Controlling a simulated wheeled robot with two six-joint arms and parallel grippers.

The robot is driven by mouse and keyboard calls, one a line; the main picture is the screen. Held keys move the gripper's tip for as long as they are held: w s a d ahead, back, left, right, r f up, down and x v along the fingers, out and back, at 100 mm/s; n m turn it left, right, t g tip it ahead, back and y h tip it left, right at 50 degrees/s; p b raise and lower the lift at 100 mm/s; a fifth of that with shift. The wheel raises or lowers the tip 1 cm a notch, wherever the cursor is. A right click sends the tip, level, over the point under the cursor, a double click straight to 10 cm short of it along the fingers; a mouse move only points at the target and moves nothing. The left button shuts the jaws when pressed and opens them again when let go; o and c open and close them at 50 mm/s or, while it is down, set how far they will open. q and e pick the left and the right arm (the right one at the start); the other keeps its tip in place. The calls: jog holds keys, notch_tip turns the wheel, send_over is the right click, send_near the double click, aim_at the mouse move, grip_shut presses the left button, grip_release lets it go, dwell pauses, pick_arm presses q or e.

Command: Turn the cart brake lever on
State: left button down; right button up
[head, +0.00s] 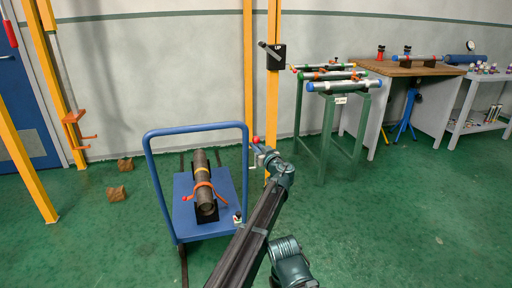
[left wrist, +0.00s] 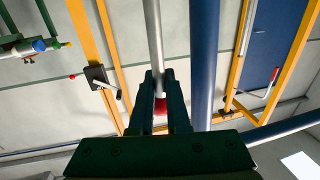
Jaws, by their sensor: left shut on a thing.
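My left gripper (head: 260,153) is at this lever, just below the knob. In the left wrist view, its two fingers (left wrist: 160,100) are closed around the rod's end, and the red tip (left wrist: 160,106) shows between them. The lever's lower part is hidden in the head view. My right gripper is not in view.
A dark pipe (head: 202,185) lies strapped on the cart. A yellow post behind carries a black box marked UP (head: 276,57). A green stand with pipes (head: 330,100) and a wooden bench (head: 410,70) stand at right. Floor at the right front is clear.

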pick_arm(q)
jog(key=b, duration=0.1)
jog(key=s+t+b, duration=0.1)
jog(key=shift+s+d+y+b, duration=0.15)
jog(key=shift+d+y+b, duration=0.15)
jog(key=shift+b, duration=0.1)
dwell(0.3)
